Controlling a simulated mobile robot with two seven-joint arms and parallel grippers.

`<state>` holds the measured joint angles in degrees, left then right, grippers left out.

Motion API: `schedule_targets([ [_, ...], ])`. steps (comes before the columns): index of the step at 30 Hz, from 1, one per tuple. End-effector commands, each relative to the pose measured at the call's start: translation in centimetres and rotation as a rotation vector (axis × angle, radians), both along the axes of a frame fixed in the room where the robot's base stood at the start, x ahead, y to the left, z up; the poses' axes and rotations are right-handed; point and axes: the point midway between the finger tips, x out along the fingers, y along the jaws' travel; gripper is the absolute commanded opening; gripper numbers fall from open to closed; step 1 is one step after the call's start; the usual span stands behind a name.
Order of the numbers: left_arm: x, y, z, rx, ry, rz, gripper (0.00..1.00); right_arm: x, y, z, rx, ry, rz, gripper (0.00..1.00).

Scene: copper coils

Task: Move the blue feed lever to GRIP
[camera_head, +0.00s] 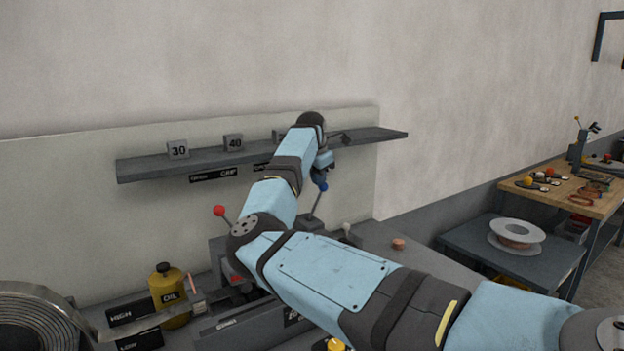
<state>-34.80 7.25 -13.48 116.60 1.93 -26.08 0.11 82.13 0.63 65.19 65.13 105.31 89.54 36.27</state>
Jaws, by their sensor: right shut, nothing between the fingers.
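The blue feed lever (323,187) shows as a round blue knob on a thin, slanted metal rod, above the machine behind my right arm. My right gripper (319,178) hangs from the bent wrist just above the blue knob. Its fingers are small and dark, shut with nothing between them. I cannot tell whether they touch the knob. My left gripper is not in view.
A red-knobbed lever (219,210) stands left of my elbow. A grey shelf (140,168) with number blocks runs along the back panel. A yellow oil can (168,287) and a metal strip coil (30,318) stand at lower left. A spool (517,231) lies on the side table.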

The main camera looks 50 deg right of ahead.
Motion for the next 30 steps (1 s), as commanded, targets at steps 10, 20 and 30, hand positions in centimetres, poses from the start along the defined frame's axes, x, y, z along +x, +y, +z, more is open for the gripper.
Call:
schedule_targets([
  [10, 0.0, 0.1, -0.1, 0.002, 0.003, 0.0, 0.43, -0.3, -0.9, -0.1, -0.002, 0.0, -0.001, 0.0],
  [20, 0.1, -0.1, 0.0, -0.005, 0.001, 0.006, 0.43, -0.3, -0.9, -0.1, -0.003, 0.0, -0.001, 0.0],
  [30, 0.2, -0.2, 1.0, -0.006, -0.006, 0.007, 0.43, -0.5, -0.8, 1.8, -0.003, -0.002, -0.002, 0.0],
])
